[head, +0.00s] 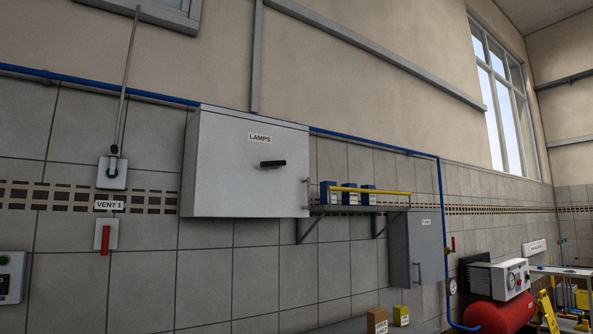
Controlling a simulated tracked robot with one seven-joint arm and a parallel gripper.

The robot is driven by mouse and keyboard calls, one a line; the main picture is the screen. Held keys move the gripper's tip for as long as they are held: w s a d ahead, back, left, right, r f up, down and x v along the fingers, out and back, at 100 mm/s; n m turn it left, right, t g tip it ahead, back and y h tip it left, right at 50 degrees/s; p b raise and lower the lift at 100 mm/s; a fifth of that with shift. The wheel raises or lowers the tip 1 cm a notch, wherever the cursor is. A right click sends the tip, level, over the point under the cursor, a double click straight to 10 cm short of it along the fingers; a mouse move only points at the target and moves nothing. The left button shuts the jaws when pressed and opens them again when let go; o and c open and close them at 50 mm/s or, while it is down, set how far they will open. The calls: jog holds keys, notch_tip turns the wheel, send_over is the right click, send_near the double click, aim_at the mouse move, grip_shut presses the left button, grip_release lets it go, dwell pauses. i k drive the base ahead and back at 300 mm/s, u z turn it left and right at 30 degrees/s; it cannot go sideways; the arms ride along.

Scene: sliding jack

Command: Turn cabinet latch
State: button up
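A light grey wall cabinet labelled "LAMPS" (230,170) hangs on the tiled wall, left of the middle in the head view. Its door is shut. The black latch handle (272,164) on the door lies nearly horizontal, just below the label. My gripper is not in view, and nothing touches the latch.
A shelf with blue boxes and a yellow rail (370,191) is right of the cabinet, above a darker grey cabinet (415,250). A red tank (500,312) stands lower right.

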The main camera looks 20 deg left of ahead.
aim_at(277, 163)
jog(key=z, duration=0.05)
jog(key=i, duration=1.2)
jog(key=u, duration=0.8)
jog(key=i, duration=0.6)
jog(key=u, duration=0.3)
jog(key=k, duration=0.8)
jog(key=u, duration=0.2)
jog(key=i, duration=0.8)
jog(key=z, duration=0.15)
